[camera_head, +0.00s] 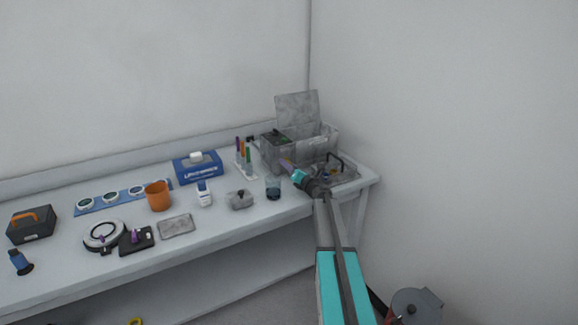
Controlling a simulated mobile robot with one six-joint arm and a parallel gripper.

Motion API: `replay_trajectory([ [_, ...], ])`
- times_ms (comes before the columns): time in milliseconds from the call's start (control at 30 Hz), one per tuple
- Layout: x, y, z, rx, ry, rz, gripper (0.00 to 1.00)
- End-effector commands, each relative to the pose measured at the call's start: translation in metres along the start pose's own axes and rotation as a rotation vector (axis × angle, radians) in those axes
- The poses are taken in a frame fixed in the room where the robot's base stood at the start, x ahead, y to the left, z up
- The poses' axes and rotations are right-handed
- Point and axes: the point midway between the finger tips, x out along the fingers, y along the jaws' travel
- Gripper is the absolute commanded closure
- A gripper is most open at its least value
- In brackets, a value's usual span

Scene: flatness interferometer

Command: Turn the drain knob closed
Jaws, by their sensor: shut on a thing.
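A grey box-shaped machine (318,145) with its lid (298,108) raised stands at the right end of the bench. My gripper (287,164) reaches its front left side from the lower right. Its fingers are shut at the machine's front, on what I take to be the drain knob. The knob itself is too small and too covered by the fingers to make out, so I cannot tell which way it is turned.
A dark blue glass (273,188) stands just left of my gripper, and a rack of coloured tubes (245,166) behind it. The wall is close on the right.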

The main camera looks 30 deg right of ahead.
Motion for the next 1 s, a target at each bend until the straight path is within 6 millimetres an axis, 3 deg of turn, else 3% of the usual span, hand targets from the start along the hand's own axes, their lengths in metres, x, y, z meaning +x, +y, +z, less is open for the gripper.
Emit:
replay_trajectory([
  [700,0.0005,0.0042,0.0038,0.668,-0.001,0.000,0.83],
  [1000,0.0003,0.0035,0.0032,0.847,-0.001,-0.001,0.83],
])
